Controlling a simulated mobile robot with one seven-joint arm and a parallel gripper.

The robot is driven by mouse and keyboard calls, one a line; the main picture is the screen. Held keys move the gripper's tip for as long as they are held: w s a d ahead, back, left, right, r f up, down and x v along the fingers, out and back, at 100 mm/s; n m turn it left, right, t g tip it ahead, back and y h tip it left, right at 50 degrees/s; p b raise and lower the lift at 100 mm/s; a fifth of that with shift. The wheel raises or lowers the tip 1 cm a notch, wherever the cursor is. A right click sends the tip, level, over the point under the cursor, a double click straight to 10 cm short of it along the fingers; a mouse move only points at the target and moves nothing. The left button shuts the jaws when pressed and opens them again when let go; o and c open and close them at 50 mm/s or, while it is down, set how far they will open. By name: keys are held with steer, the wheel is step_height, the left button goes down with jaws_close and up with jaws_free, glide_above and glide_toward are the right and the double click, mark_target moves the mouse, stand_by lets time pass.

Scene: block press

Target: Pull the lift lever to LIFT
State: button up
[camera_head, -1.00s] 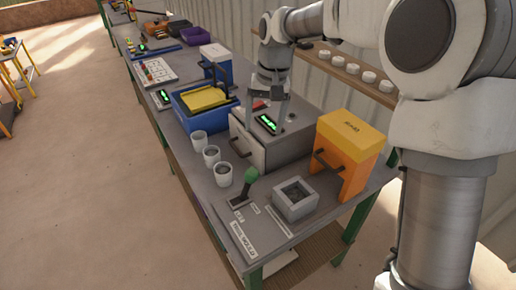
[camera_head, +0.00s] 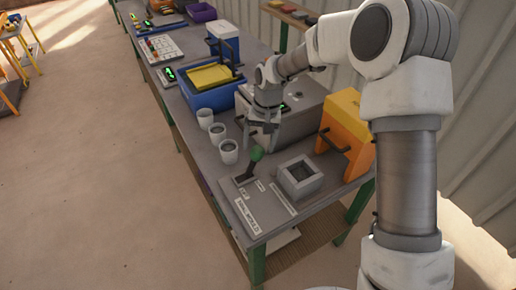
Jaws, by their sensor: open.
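The lift lever has a green ball knob (camera_head: 257,153) on a dark shaft, tilted so the knob leans up and to the right of its slot. It stands on a grey base plate (camera_head: 235,203) with white labels, at the near end of the bench; the lettering is too small to read surely. My gripper (camera_head: 261,138) points down just above the knob, fingers apart and nothing between them. Whether a finger touches the knob cannot be told from this view.
A grey square mould (camera_head: 300,177) sits right of the lever, with an orange press box (camera_head: 346,135) behind it. Three white cups (camera_head: 217,133) stand to the left. A grey machine (camera_head: 298,112) stands behind my gripper. A blue bin (camera_head: 212,95) is farther back.

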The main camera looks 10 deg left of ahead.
mark_target(253, 163)
steer(key=shift+a+f, duration=0.1)
steer(key=shift+f, duration=1.15)
jaws_close()
